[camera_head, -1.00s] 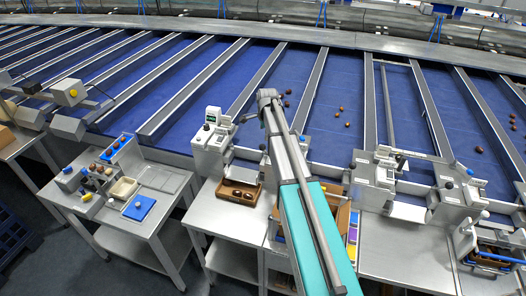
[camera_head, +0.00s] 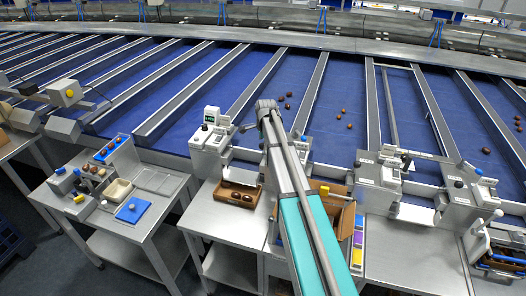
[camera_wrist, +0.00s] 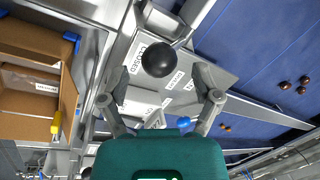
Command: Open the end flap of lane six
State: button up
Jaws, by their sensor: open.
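In the wrist view my gripper (camera_wrist: 161,96) is open, its two dark fingers spread apart with nothing between the tips. A black ball knob (camera_wrist: 158,60) shows just ahead of the fingers, apart from them. It stands over a pale grey unit with white labels (camera_wrist: 172,80); one seems to read CLOSED. A lane number is too small to read, so I cannot tell which lane this is. In the head view my arm covers part of the lane ends, and my gripper cannot be made out. Grey end units (camera_head: 378,178) stand at the lane ends there.
A cardboard box (camera_wrist: 28,100) lies left in the wrist view. Blue lanes (camera_wrist: 270,50) with a few dark dates lie to the right. In the head view a brown tray (camera_head: 236,194) sits on a steel table, and a side table (camera_head: 128,225) holds small items.

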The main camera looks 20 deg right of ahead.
jog(key=shift+w+f+b, duration=0.15)
jog(key=shift+f+b, duration=0.4)
jog(key=shift+f, duration=0.15)
jog(key=shift+w+f+b, duration=0.1)
jog(key=shift+f+b, duration=0.4)
jog(key=shift+f, duration=0.15)
grip_shut()
